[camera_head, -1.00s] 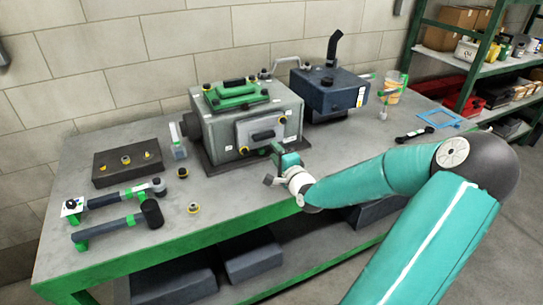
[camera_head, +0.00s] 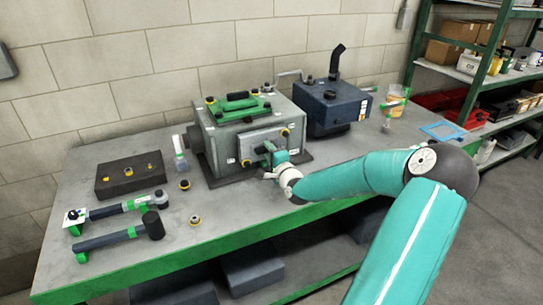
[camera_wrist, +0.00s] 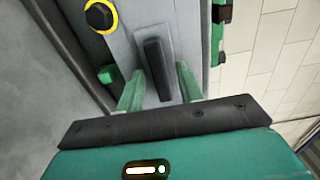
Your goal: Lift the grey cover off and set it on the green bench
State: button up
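The grey cover (camera_head: 248,141) is an upright plate on the front of the grey engine block (camera_head: 219,137). It has a dark bar handle (camera_wrist: 154,62), and a black bolt with a yellow ring (camera_wrist: 101,16) shows at its edge in the wrist view. My gripper (camera_head: 271,156) is in front of the cover and partly hides it in the head view. In the wrist view its two green fingers (camera_wrist: 158,86) are apart, one on each side of the handle's near end. Contact with the handle is not visible. The green bench (camera_head: 238,207) has a grey top and green edge.
A dark blue tank (camera_head: 330,106) stands to the right. The front-middle bench top is clear.

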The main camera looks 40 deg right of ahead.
jog(key=shift+w, duration=0.1)
grip_shut()
jog(key=shift+v, duration=1)
jog(key=shift+v, duration=1.5)
